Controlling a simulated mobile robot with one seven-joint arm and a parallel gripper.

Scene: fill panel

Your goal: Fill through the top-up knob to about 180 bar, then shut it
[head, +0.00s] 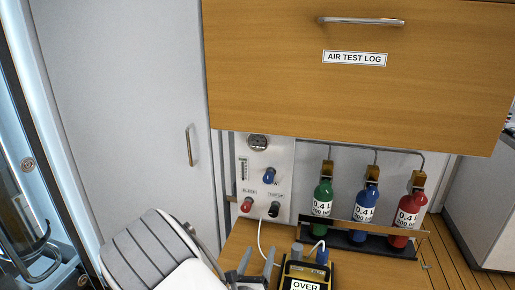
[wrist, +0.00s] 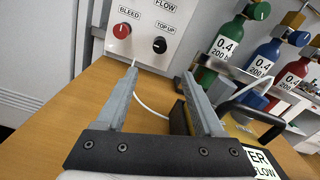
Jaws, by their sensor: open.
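The white fill panel (head: 284,160) stands behind the wooden worktop. Its black top-up knob (head: 274,209) is at the lower right, under a TOP UP label; it also shows in the wrist view (wrist: 159,45). The red bleed knob (head: 247,205) is left of it, also in the wrist view (wrist: 121,30). A blue knob (head: 269,175) sits above. The round gauge (head: 258,142) is partly under the cabinet edge; its reading cannot be made out. My gripper (head: 256,261) is open and empty, its fingers (wrist: 158,76) pointing at the panel, apart from and below the top-up knob.
Green (head: 323,197), blue (head: 366,202) and red (head: 408,210) bottles stand in a dark rack on the right. A yellow-black device (head: 305,272) sits right beside my gripper, with a white hose to the panel. The wooden AIR TEST LOG cabinet (head: 280,90) overhangs the panel.

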